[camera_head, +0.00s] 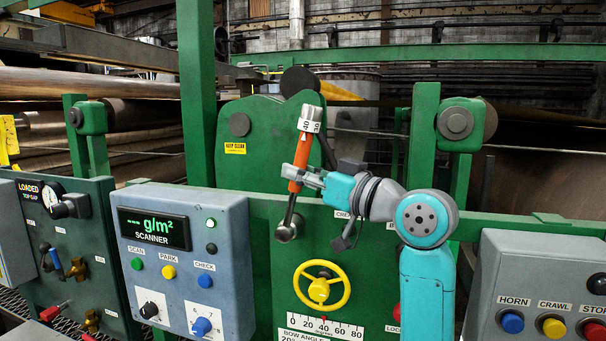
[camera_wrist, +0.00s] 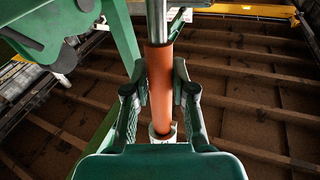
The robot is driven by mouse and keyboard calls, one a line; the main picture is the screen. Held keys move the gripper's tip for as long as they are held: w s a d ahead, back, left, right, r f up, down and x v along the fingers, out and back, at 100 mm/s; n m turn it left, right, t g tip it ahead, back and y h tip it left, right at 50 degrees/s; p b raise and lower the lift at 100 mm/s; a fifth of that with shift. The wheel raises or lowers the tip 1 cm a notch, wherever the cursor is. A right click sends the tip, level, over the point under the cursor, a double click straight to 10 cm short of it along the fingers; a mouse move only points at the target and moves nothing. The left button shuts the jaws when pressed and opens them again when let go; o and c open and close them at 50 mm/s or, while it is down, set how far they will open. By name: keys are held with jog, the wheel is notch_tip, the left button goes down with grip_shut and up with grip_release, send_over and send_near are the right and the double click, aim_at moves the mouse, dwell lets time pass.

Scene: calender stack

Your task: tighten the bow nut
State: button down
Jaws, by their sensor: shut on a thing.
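A wrench-like tool with an orange grip (camera_head: 295,172) stands nearly upright in front of the green panel, leaning slightly right at its top. A pale sleeve (camera_head: 308,126) marked 40 and 30 is at its upper end. Its round metal head (camera_head: 287,231) is at the lower end against the panel, and the bow nut cannot be made out there. My gripper (camera_head: 299,179) is shut around the orange grip, coming from the right. In the wrist view my gripper (camera_wrist: 160,92) has a finger on each side of the orange grip (camera_wrist: 159,75).
A yellow handwheel (camera_head: 319,289) and a bow angle scale (camera_head: 325,328) are below the tool. A scanner box (camera_head: 183,262) stands left, and a button box (camera_head: 540,290) with horn and crawl stands right. Green uprights (camera_head: 424,140) and rollers are behind.

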jog(key=shift+w+a+r+g+h, duration=0.1)
jog(key=shift+a+r+g+h, duration=0.05)
jog(key=shift+a+g+h, duration=0.2)
jog(key=shift+s+a, duration=0.25)
jog(key=shift+s, duration=0.45)
jog(key=shift+s+a, duration=0.25)
jog(key=shift+s, duration=0.4)
dwell(2.7)
jog(key=shift+s+a, duration=0.25)
jog(key=shift+s, duration=0.4)
jog(key=shift+s+a, duration=0.2)
jog(key=shift+s, duration=0.45)
